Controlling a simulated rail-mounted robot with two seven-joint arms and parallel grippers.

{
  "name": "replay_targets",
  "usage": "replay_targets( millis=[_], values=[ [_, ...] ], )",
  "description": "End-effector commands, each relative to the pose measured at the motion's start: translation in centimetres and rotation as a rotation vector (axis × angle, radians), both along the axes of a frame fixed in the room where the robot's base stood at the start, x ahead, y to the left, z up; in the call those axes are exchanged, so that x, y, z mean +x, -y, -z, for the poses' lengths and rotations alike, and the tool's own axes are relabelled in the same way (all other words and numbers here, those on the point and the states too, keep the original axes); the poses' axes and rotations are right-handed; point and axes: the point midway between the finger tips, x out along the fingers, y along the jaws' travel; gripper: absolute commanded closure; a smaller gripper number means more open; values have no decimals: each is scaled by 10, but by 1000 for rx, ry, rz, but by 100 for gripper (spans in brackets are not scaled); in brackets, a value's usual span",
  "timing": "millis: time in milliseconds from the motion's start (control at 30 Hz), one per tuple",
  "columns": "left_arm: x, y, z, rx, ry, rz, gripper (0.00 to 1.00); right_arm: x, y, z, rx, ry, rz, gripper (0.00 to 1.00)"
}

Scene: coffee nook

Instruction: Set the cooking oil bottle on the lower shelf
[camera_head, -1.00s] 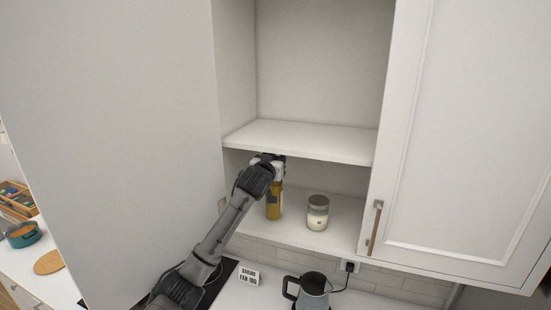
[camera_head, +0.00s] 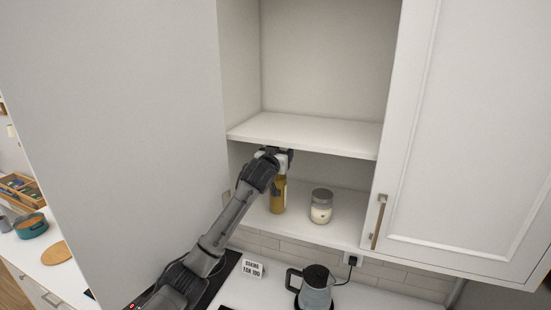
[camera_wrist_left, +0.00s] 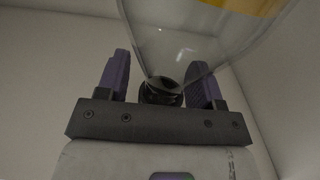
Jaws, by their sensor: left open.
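The cooking oil bottle (camera_head: 278,197), golden yellow, stands upright on the lower shelf (camera_head: 348,212) of the open cabinet. My left gripper (camera_head: 284,163) is at the top of the bottle, just under the upper board. In the left wrist view my left gripper (camera_wrist_left: 160,80) is open, with one finger on each side of the bottle's dark cap. The bottle's clear glass (camera_wrist_left: 185,40) spreads out beyond the fingertips. The gripper hides the bottle's neck in the head view. My right gripper is not in view.
A glass jar (camera_head: 321,206) with a grey lid stands right of the bottle on the same shelf. The upper shelf board (camera_head: 305,134) is empty and close above my gripper. A cabinet door (camera_head: 465,150) is at right. A kettle (camera_head: 315,288) stands on the counter below.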

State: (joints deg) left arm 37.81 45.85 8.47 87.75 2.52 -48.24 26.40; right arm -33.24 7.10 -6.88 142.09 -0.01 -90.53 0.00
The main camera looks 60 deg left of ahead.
Motion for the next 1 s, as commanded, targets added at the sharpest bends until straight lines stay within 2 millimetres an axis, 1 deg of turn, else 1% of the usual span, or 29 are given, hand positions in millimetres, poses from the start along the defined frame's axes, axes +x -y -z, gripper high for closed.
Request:
replay_targets(
  millis=[167,400,600,800,1000],
  values=[
    [-15,12,4,2,3,2,39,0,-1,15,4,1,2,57],
    [-50,37,5,3,2,1,39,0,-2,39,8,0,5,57],
    [-76,56,3,3,3,1,39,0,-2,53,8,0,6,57],
    [-91,68,1,1,2,0,39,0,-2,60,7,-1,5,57],
    [-96,72,2,0,-4,2,39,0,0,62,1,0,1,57]
  ],
)
